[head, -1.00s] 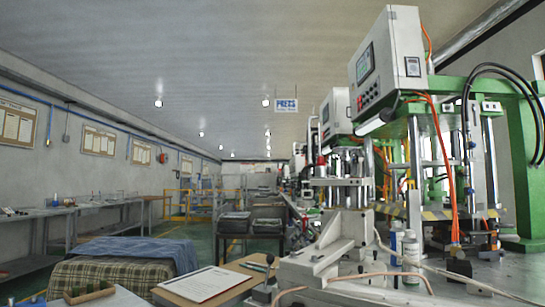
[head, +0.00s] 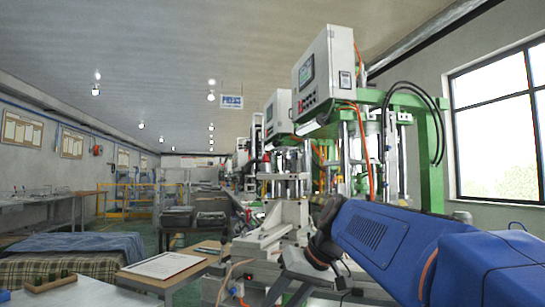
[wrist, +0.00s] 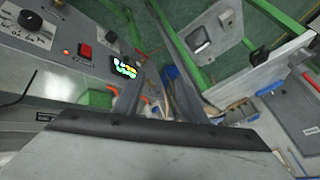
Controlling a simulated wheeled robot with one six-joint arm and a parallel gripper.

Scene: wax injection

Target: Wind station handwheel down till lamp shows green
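My gripper (wrist: 157,76) shows in the wrist view as two grey fingers beyond a wide dark-edged body. The fingers stand apart with nothing visible held between them. A grey control panel (wrist: 58,72) lies to the left of the fingers. On it a small dark lamp display (wrist: 124,67) shows white, green and yellow-orange spots; which lamp state this means I cannot tell. A red button (wrist: 85,50) and black knobs are on the same panel. I cannot make out the handwheel in either view.
Green-framed presses (head: 428,150) with a white control box (head: 326,68) stand at the right in the head view. A table with a paper (head: 164,265) and a cloth-covered stack (head: 70,245) are at lower left. An aisle runs back at centre left.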

